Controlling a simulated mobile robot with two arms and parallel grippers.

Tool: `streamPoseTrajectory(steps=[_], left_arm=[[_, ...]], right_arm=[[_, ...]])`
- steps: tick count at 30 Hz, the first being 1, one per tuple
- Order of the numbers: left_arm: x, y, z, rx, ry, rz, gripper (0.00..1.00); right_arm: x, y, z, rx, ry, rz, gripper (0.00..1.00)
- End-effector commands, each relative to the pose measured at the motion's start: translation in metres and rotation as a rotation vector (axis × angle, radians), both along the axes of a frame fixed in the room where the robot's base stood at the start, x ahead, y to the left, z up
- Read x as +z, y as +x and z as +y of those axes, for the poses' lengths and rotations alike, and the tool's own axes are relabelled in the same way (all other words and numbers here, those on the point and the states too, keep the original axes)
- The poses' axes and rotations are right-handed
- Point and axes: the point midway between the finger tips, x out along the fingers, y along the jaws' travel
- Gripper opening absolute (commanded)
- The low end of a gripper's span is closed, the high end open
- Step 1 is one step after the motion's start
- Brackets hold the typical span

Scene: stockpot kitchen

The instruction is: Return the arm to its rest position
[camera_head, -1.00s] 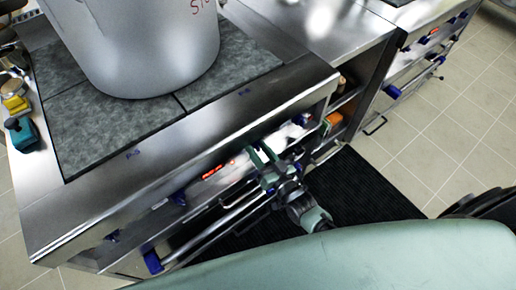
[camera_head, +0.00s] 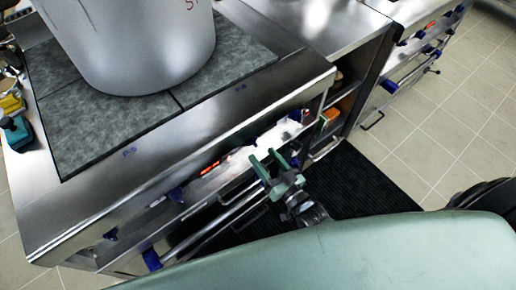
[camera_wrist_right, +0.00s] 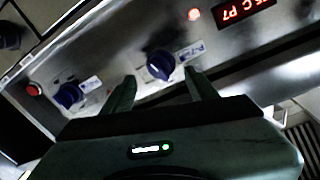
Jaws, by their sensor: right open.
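My right gripper (camera_head: 266,163) is open and empty in front of the stove's front panel in the head view. In the right wrist view its two fingers (camera_wrist_right: 163,92) stand apart, with a blue knob (camera_wrist_right: 160,64) of the panel showing beyond the gap between them. I cannot tell from the picture whether a finger touches the panel. A red digital display (camera_wrist_right: 245,10) shows at the upper right of the wrist view. My left gripper is not in view.
A large metal stockpot (camera_head: 140,45) stands on the grey cooktop plates (camera_head: 95,128). A long handrail (camera_head: 215,226) runs along the stove front below the panel. A black mat (camera_head: 360,190) lies on the tiled floor. Bottles (camera_head: 16,130) stand at the left edge.

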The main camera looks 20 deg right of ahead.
Motion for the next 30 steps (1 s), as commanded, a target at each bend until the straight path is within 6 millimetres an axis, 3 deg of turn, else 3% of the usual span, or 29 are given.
streamPoseTrajectory(steps=[7,24,26,29,30], left_arm=[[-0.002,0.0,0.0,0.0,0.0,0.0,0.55],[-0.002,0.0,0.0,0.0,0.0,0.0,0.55],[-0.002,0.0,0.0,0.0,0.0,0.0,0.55],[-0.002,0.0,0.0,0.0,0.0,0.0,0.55],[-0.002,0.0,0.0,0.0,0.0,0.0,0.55]], right_arm=[[-0.001,-0.022,-0.006,0.0,-0.001,0.0,0.58],[-0.002,-0.023,-0.007,-0.001,-0.003,0.004,0.58],[-0.01,-0.025,-0.007,-0.002,-0.013,0.022,0.58],[-0.045,-0.032,-0.012,-0.008,-0.064,0.109,0.58],[-0.066,-0.038,-0.014,-0.01,-0.094,0.163,0.58]])
